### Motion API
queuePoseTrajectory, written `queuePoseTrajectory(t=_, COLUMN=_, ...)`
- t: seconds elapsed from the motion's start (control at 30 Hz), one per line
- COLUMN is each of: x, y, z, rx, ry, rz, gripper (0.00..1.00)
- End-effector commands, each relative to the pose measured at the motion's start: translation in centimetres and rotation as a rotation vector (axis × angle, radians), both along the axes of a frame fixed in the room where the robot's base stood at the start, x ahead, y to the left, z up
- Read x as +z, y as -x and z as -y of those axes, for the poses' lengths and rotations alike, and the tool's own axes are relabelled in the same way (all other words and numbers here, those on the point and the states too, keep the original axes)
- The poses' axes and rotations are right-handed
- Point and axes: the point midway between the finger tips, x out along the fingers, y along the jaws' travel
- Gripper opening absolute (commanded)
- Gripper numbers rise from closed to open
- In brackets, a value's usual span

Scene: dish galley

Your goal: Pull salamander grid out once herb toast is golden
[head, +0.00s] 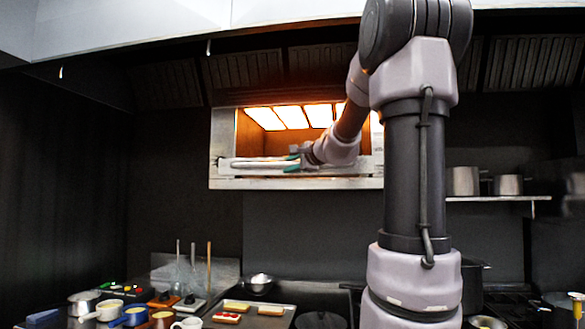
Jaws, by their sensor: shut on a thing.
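The salamander (226,128) is a wall-mounted metal box with glowing orange-white elements under its roof. Its grid (255,164) lies level across the open front, with a pale front bar. My gripper (291,162), with teal fingertips, is at the front bar, right of the grid's middle, and is shut on it. My forearm and wrist cover the right part of the opening. I cannot make out the herb toast on the grid or its colour from this low angle.
Below, the counter holds a tray (262,323) with several small slabs, a white mug (188,323), a lidded pot (83,302), and a metal bowl (260,283). A shelf (495,198) with two pots is at right. The space before the salamander's left half looks clear.

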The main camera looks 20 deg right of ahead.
Motion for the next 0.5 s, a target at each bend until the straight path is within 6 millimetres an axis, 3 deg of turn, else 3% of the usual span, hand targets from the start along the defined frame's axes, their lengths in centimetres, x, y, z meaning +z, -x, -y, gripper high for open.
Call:
queuePoseTrajectory(t=0.2, x=0.2, y=2.4, z=-1.6, rx=0.0, ry=-0.002, rz=0.003, gripper=0.0)
queuePoseTrajectory(t=0.5, x=0.1, y=3.2, z=-2.2, rx=0.0, ry=-0.002, rz=0.002, gripper=0.0)
